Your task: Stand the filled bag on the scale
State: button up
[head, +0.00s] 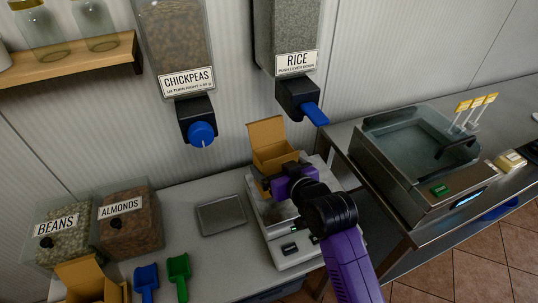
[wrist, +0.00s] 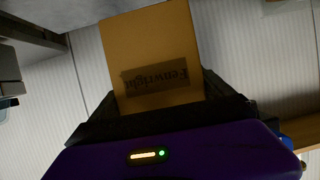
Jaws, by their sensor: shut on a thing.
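The bag (head: 272,145) is a tan paper bag or box with an open flap at the top. In the head view it is upright above the far part of the scale (head: 295,259), a white and steel machine on the counter. My gripper (head: 278,180) is shut on the bag. In the wrist view the tan bag (wrist: 152,60) with a dark "Fenwright" label stands between the dark fingers. My gripper and arm hide part of the scale pan and the bag's base. I cannot tell if the bag touches the pan or what is inside it.
A rice dispenser (head: 300,85) with a blue lever hangs just above the bag. A chickpeas dispenser (head: 196,110) hangs to the left. A grey tray (head: 221,215) lies left of the scale. Bean and almond bins (head: 130,222) and scoops (head: 179,275) are further left. A glass-topped case (head: 420,150) stands right.

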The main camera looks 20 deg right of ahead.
jog(key=shift+w, duration=0.35)
jog(key=shift+f, duration=0.15)
notch_tip(320, 180, down, 9)
jog(key=b, duration=0.7)
jog(key=shift+f, duration=0.25)
dwell(0.4)
jog(key=o, duration=1.3)
